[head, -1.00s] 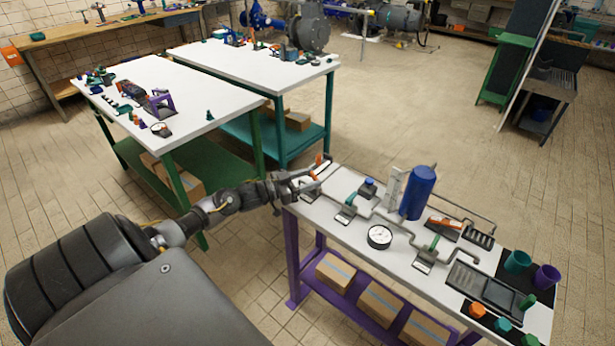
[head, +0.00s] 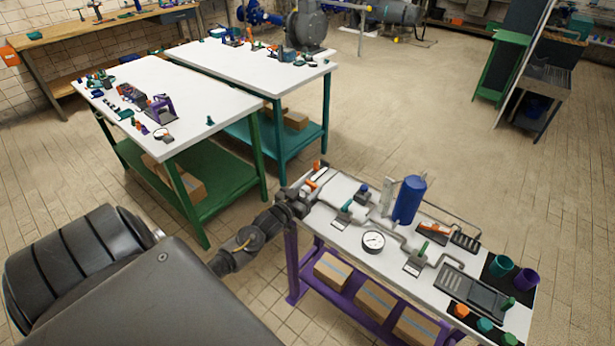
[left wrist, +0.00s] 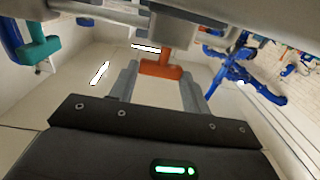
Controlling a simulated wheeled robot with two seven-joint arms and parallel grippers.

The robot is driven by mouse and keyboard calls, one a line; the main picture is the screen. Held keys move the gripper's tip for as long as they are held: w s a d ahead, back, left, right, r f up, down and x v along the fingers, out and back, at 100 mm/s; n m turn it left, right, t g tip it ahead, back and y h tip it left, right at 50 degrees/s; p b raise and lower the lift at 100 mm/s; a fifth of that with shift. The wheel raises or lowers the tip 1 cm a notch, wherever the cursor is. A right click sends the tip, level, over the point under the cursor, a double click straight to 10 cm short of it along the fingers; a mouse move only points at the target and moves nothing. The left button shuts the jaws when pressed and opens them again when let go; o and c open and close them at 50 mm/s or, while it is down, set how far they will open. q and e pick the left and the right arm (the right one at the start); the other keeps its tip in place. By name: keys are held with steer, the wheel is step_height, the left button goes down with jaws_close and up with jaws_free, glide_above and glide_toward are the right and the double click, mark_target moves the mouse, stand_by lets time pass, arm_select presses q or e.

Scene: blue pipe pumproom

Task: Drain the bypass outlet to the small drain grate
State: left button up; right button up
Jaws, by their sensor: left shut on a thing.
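My left gripper (head: 307,189) is at the left end of the purple-legged bench (head: 338,238). In the left wrist view its two fingers (left wrist: 160,88) stand on either side of an orange handle (left wrist: 160,66) and are shut on it. The handle also shows in the head view (head: 311,184), partly hidden by the gripper. Grey pipework (head: 393,232) runs along the bench past a blue tank (head: 409,199). A small slotted dark grate (head: 466,241) lies at the back right, and a larger tray-like grate (head: 471,291) lies nearer the front. My right gripper is not in view.
A round gauge (head: 373,241), green-handled valves (head: 346,205) (head: 421,250) and an orange-handled part (head: 434,228) stand on the bench. Colored cups (head: 500,266) are at its right end.

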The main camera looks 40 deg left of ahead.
arm_select(q)
steer(key=o, duration=1)
steer(key=shift+c, duration=0.2)
steer(key=s+b, duration=0.2)
steer(key=s, duration=0.9)
steer(key=shift+d, duration=0.25)
steer(key=shift+w, duration=0.1)
